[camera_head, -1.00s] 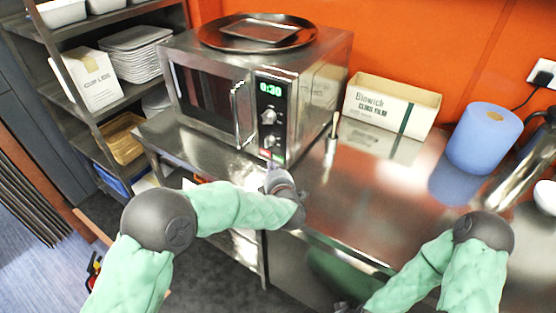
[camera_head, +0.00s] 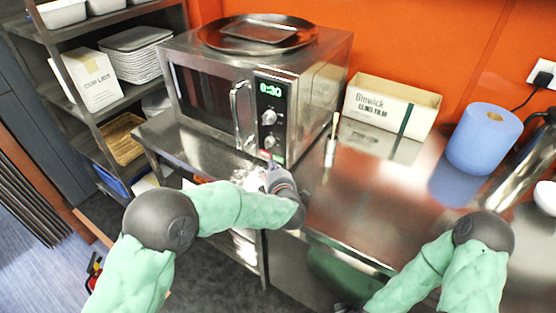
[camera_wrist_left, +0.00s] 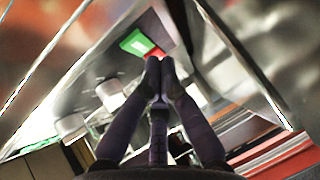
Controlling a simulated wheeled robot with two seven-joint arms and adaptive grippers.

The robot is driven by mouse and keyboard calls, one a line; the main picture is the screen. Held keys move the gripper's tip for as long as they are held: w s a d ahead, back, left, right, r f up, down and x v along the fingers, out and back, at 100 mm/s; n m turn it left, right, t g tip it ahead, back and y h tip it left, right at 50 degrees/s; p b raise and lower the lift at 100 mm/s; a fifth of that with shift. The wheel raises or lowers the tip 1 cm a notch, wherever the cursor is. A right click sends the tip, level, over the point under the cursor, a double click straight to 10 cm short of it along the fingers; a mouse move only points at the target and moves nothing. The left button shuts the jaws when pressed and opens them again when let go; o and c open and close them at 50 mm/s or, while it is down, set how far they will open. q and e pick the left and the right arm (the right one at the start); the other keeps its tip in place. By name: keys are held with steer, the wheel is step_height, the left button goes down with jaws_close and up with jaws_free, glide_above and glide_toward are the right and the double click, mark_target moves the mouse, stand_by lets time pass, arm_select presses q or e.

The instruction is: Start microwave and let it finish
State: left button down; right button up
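The steel microwave (camera_head: 316,100) stands on the counter with its door closed. Its lit green display (camera_head: 270,89) reads 0:30, with two knobs below it. A red button (camera_head: 264,155) and a green button (camera_head: 280,158) sit at the bottom of the panel. The left wrist view also shows the green button (camera_wrist_left: 135,42) and, partly behind my fingertips, the red one. My left gripper (camera_head: 268,166) is just below and in front of these buttons. Its fingertips (camera_wrist_left: 160,66) are together with nothing between them; I cannot tell whether they touch a button. My right gripper is barely visible at the bottom edge.
A dark round tray (camera_head: 215,35) lies on top of the microwave. A cling film box (camera_head: 390,105), a blue roll (camera_head: 482,138) and a small upright brush-like item (camera_head: 331,150) stand on the counter to the right. Shelving with trays and boxes is at left.

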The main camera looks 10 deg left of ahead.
arm_select(q)
steer(key=shift+w+d, duration=0.1)
steer(key=shift+w, duration=0.1)
stand_by(0.5)
steer(key=shift+w, duration=0.25)
